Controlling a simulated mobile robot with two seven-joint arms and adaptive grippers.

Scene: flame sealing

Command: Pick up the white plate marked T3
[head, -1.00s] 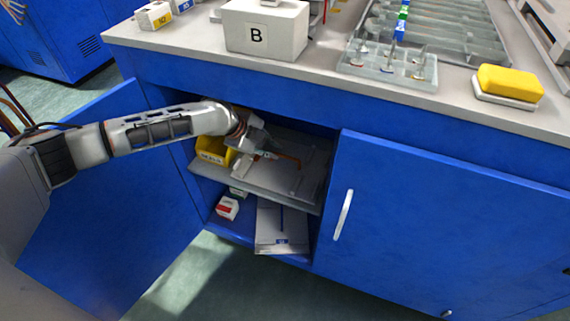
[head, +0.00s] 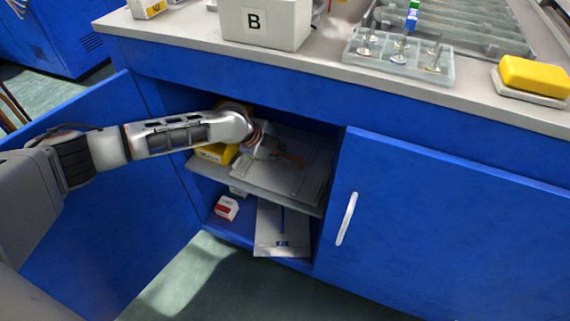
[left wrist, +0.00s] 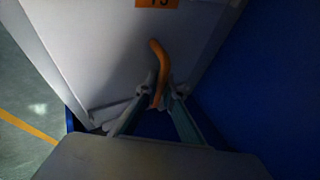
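The white plate (head: 262,183) lies on the upper shelf inside the open blue cabinet. In the left wrist view the plate (left wrist: 105,50) has an orange label (left wrist: 157,3) cut off by the top edge, seeming to read T3. My left gripper (head: 270,153) reaches into the cabinet. In the left wrist view its fingertips (left wrist: 160,92) close in on both sides of the orange handle (left wrist: 158,58), with no clear gap. My right gripper is out of view.
The shelf (head: 210,178) also holds a yellow bin (head: 215,153). Below are a red-and-white box (head: 227,208) and a white box (head: 280,230). The open left door (head: 110,220), the right door (head: 440,240) and the counter edge (head: 330,75) bound the opening.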

